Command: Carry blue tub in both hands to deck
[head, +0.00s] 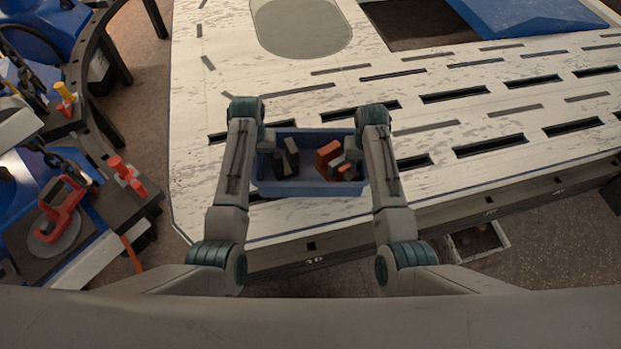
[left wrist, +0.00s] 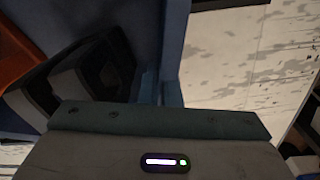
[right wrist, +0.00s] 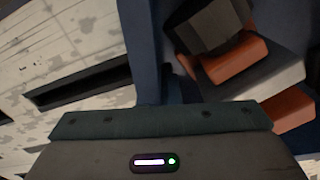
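The blue tub (head: 310,188) is between my two arms, over the near part of the pale slotted deck (head: 290,222) in the head view. It looks level and holds dark grey and orange-red blocks. My left gripper (head: 264,146) is at the tub's left side; in the left wrist view the tub's wall (left wrist: 174,45) runs down between its fingers. My right gripper (head: 357,148) is at the right side; in the right wrist view the wall (right wrist: 143,45) runs into it likewise. The fingertips are mostly hidden. I cannot tell whether the tub's underside touches the deck.
The deck has several dark slots and a grey oval patch (head: 303,25). A blue panel (head: 525,15) lies at the far right. At the left stands a dark curved rack with a red clamp-like tool (head: 62,207) and orange pegs. Deck surface right of the tub is free of loose objects.

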